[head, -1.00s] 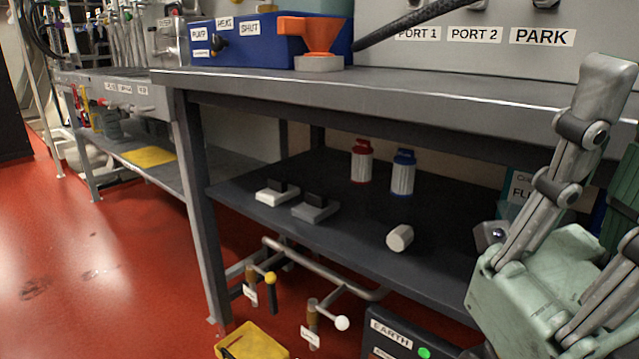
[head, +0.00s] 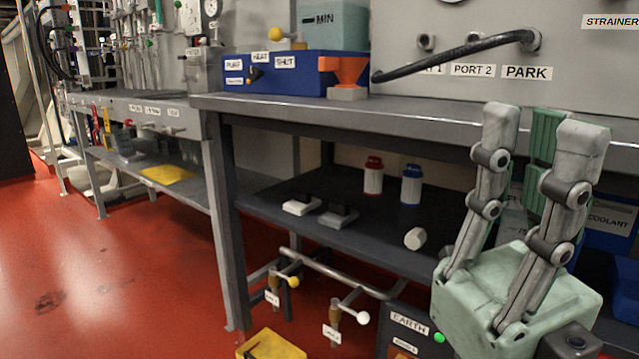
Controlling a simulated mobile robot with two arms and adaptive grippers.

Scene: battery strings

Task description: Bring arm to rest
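My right gripper (head: 540,135) is at the right of the head view, its pale green palm low and its two grey fingers pointing up. The fingers are apart, with nothing seen between them; a green ribbed part shows behind. It is in front of the grey workbench (head: 330,112), and its fingertips overlap the bench's front edge in the picture. I cannot tell the gap between them. My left gripper is not in the view.
The bench's lower shelf (head: 385,238) carries a red-capped bottle (head: 373,177), a blue-capped bottle (head: 411,185) and a white cylinder (head: 415,239). A blue box (head: 290,75) and an orange funnel (head: 345,70) stand on top. A yellow bin (head: 272,345) is on the floor. Red floor (head: 130,270) at left is clear.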

